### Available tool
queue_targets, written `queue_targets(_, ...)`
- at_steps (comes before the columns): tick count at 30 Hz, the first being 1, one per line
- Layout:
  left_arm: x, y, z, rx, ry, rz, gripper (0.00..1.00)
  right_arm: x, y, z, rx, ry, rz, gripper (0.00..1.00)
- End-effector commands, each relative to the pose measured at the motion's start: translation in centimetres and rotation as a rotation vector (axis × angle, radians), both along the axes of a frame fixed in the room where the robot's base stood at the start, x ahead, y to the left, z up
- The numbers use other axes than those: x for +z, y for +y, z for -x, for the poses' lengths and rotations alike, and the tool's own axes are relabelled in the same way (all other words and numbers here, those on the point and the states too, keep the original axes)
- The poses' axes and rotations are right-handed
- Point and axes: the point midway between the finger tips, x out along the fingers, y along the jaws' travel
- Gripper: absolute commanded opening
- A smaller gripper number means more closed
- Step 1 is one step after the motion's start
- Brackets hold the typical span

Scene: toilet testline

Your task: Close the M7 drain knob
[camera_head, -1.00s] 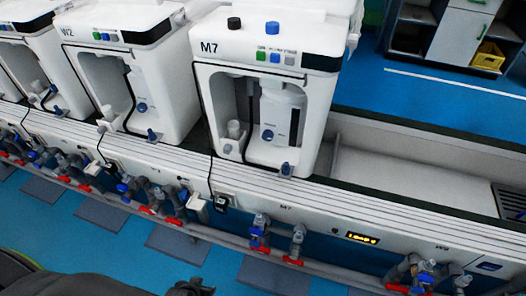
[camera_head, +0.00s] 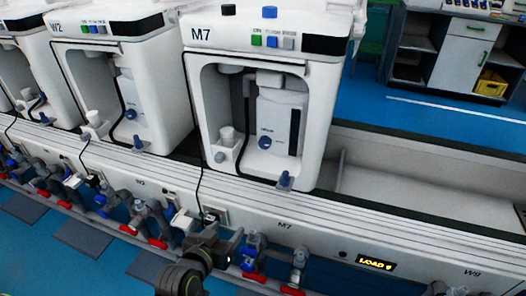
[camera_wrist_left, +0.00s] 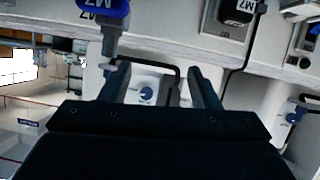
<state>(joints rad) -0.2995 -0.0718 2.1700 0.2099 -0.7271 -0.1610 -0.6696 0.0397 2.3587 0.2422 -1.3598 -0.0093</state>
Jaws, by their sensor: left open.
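The white M7 machine (camera_head: 265,85) stands on the bench in the head view. A small blue knob (camera_head: 284,180) sticks out low at its front; I take this as the drain knob. In the left wrist view, a blue knob marked M7 (camera_wrist_left: 103,10), on a grey stem, is at the top left, partly cut off by the frame edge. My left gripper (camera_head: 218,240) is low in front of the bench, left of and below the knob in the head view. In the left wrist view my left gripper (camera_wrist_left: 155,70) is open, its fingers apart and empty. My right gripper is out of view.
Pipes with a blue valve handle (camera_head: 252,242) and red handles (camera_head: 292,291) run along the bench front. A black socket box (camera_head: 213,215) with a cable sits left of the knob. The W2 machine (camera_head: 120,75) stands to the left. A trough (camera_head: 420,180) lies to the right.

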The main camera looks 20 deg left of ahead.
Motion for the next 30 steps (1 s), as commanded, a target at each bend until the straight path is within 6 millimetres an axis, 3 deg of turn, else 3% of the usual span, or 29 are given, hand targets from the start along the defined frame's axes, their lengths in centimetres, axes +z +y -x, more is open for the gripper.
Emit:
queue_targets(3,3.3,-0.7,-3.3,0.009,-0.152,-0.01,0.56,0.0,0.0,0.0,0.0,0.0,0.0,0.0)
queue_targets(6,5.9,-1.2,-5.5,0.02,-0.268,-0.018,0.56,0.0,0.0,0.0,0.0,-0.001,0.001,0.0)
queue_targets(11,8.4,-1.6,-7.3,0.034,-0.38,-0.029,0.56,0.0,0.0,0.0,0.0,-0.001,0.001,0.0)
queue_targets(17,8.9,-1.8,-9.1,0.034,-0.4,-0.032,0.56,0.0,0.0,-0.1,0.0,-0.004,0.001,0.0)
queue_targets(30,8.7,-2.0,-16.8,0.035,-0.398,-0.031,0.56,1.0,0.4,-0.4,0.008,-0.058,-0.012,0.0)
